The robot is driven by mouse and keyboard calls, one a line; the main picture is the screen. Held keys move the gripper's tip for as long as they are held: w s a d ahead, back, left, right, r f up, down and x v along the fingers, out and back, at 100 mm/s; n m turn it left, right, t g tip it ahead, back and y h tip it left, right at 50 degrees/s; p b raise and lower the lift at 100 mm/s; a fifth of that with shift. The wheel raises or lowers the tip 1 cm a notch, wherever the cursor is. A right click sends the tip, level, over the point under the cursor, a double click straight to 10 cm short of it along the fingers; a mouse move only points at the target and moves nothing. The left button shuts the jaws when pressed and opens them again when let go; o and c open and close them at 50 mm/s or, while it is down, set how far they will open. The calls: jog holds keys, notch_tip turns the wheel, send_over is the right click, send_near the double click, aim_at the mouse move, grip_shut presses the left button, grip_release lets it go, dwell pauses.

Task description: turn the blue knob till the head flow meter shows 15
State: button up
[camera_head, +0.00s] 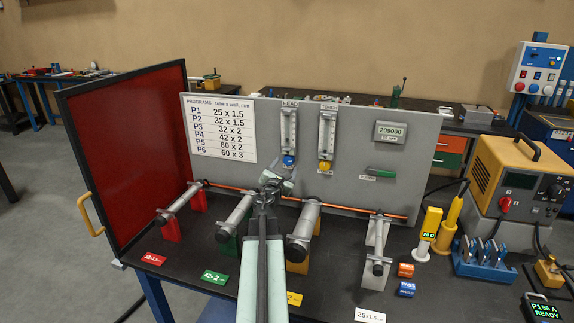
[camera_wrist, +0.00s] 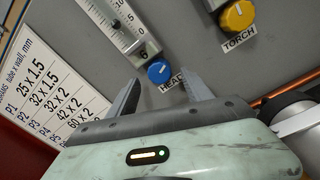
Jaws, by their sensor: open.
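The blue knob (camera_head: 289,160) sits at the foot of the head flow meter (camera_head: 289,127) on the grey upright panel. In the wrist view the blue knob (camera_wrist: 160,71) shows just beyond and between the fingertips of my gripper (camera_wrist: 162,82). My gripper is open and empty, with one finger to each side of the knob in the picture; I cannot tell how much gap is left in depth. In the head view my gripper (camera_head: 274,183) is below the knob. The head flow meter's scale (camera_wrist: 125,22) shows partly in the wrist view; its reading is too small to tell.
The yellow torch knob (camera_wrist: 237,16) and its flow meter (camera_head: 326,132) stand to the right. A copper tube (camera_head: 236,188) runs low across the panel. Cylinders on stands, including a grey one (camera_head: 308,218), flank my arm. A red screen (camera_head: 130,150) closes the left side.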

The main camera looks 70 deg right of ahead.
aim_at(287, 162)
jog(key=a, duration=0.4)
jog(key=shift+s, duration=0.2)
jog(key=d+n, duration=0.1)
jog(key=d, duration=0.1)
jog(key=d+n, duration=0.2)
jog(key=d, duration=0.1)
jog(key=d+n, duration=0.1)
jog(key=d, duration=0.1)
jog(key=shift+w+d+g, duration=0.3)
jog(key=shift+w+d, duration=0.1)
grip_shut()
jog(key=m, duration=0.4)
